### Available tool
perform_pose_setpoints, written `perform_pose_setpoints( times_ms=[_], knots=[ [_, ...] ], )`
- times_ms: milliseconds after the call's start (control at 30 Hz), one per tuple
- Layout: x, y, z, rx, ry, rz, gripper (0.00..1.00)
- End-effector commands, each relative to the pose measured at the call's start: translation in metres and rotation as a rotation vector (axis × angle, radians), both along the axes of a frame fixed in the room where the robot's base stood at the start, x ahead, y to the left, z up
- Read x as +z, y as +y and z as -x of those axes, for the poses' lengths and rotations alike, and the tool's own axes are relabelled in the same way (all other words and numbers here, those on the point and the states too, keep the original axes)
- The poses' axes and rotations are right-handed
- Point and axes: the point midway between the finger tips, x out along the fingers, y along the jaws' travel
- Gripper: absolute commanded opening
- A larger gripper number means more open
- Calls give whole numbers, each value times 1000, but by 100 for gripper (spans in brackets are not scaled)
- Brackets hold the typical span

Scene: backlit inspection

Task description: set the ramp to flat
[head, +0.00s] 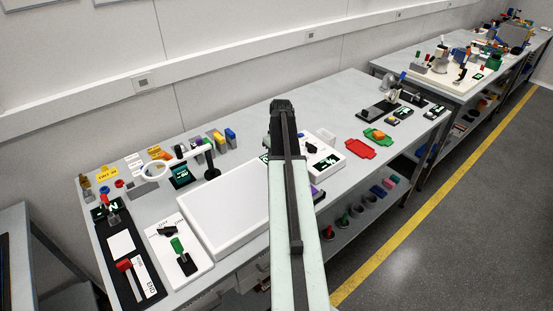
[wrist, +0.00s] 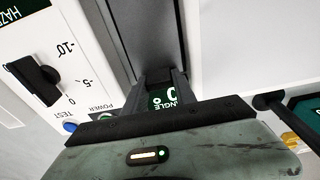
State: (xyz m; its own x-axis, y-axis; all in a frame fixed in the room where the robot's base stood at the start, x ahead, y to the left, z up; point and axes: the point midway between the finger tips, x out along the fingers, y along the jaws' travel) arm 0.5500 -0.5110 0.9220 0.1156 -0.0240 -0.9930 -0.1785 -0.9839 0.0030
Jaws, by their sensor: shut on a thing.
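In the head view my arm reaches over the bench, and its dark end (head: 283,112) hides my gripper's fingertips. In the wrist view my gripper (wrist: 160,76) is shut on a dark grey part (wrist: 150,35) that runs up out of the picture. I cannot tell whether this part is the ramp or its handle. A black knob (wrist: 38,80) sits left of the gripper, beside a printed scale with -10, -5 and 0.
A blue TEST button (wrist: 70,126) and a POWER label lie near the scale. In the head view a large white panel (head: 232,207) lies left of my arm, and a white control box (head: 328,165) lies right.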

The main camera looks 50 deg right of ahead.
Motion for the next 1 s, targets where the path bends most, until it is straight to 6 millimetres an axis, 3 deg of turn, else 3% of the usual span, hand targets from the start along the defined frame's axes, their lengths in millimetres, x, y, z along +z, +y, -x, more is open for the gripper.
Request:
perform_pose_setpoints(
  times_ms=[67, 433, 467, 500, 533, 833, 1000],
  knots=[
    [-11, 0, -2, -2, -5, -2, 0],
    [-10, -2, 0, -5, -7, -5, 0],
    [-10, -2, 0, -5, -6, -5, 41],
    [-10, -2, 0, -5, -6, -5, 52],
    [-10, -2, 0, -5, -7, -5, 55],
    [-9, -3, 0, -7, -7, -3, 55],
    [7, -3, 2, -7, -7, -3, 55]
  ],
)
